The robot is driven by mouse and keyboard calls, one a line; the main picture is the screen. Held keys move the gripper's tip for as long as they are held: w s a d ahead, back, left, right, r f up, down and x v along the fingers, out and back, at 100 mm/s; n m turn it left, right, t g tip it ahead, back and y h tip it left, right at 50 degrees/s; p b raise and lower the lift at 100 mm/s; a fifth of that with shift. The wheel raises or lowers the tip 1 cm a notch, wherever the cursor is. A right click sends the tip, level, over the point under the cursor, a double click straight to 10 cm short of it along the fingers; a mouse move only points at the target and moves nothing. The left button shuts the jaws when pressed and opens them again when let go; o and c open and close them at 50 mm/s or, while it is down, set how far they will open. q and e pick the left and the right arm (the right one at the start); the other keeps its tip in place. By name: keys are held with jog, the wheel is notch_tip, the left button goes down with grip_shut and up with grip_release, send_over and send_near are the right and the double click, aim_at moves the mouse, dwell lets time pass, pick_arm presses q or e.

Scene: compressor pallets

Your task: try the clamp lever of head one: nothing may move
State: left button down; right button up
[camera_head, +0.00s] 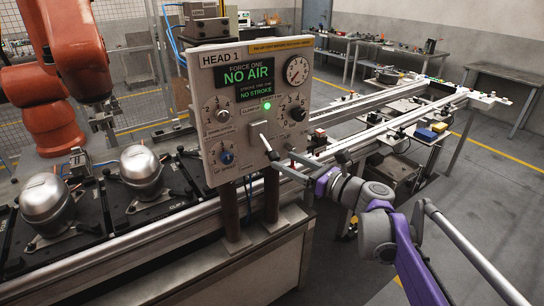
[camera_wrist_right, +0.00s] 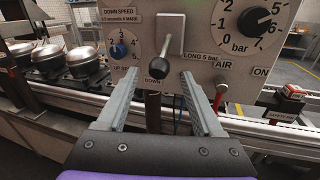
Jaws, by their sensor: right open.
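The panel marked HEAD 1 (camera_head: 207,88) stands upright in the head view, with displays reading NO AIR (camera_head: 248,74) and NO STROKE. A lever with a grey shaft and black knob (camera_head: 268,145) projects from its lower front. In the right wrist view the lever (camera_wrist_right: 168,70) hangs over a plate, with the word DOWN below it. My right gripper (camera_head: 281,160) is open at the lever. Its fingertips (camera_wrist_right: 157,75) appear either side of the black knob; I cannot tell whether either touches it. My left gripper is out of view.
A green lamp (camera_head: 267,105) is lit on the panel. Silver compressor domes (camera_head: 141,163) sit on the line at left, near an orange robot arm (camera_head: 75,50).

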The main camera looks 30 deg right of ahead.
aim_at(279, 158)
jog(key=x, duration=0.5)
jog(key=shift+w+a, duration=0.1)
jog(key=shift+w, duration=0.05)
grip_shut()
dwell(1.3)
